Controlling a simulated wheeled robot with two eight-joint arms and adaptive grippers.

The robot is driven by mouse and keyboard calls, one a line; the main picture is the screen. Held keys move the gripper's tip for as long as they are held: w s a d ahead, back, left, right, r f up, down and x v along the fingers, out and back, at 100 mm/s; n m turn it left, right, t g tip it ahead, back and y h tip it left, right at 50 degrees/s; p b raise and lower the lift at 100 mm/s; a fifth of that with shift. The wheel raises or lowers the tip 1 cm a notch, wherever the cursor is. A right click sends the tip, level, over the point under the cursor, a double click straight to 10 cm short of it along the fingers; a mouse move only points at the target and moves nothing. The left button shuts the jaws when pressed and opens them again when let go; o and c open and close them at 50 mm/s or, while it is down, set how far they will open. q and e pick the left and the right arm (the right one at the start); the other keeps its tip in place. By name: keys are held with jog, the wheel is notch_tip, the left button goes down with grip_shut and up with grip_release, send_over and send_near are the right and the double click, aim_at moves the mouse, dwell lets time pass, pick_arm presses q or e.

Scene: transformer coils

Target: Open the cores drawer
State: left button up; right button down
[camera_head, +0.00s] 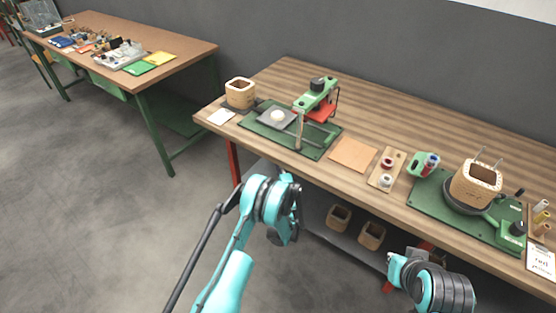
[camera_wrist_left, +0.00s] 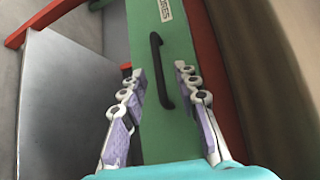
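The green cores drawer front (camera_wrist_left: 188,42) fills the middle of the left wrist view, with a white label (camera_wrist_left: 165,10) reading CORES at its top edge. A black bar handle (camera_wrist_left: 161,78) stands out from the front. My left gripper (camera_wrist_left: 159,70) is open, with one finger to each side of the handle in the picture; I cannot tell if they touch it. No open gap shows at the drawer. In the head view my left arm (camera_head: 270,200) reaches the bench's front edge, its fingers hidden. My right arm (camera_head: 430,285) shows at lower right, without visible fingers.
The wooden bench (camera_head: 270,85) carries a green winding fixture (camera_head: 250,124), another green fixture (camera_head: 428,197) and several small parts. Wooden cores (camera_head: 339,217) sit on the grey lower shelf (camera_head: 330,236). A red post (camera_wrist_left: 215,45) runs beside the drawer.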

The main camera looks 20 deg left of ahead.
pick_arm(q)
jog(key=b+x, duration=0.1)
jog(key=x, duration=0.2)
jog(key=shift+w+a+f, duration=0.15)
jog(key=shift+w+f, duration=0.05)
jog(key=shift+c, duration=0.4)
grip_shut()
jog(key=shift+s, duration=0.1)
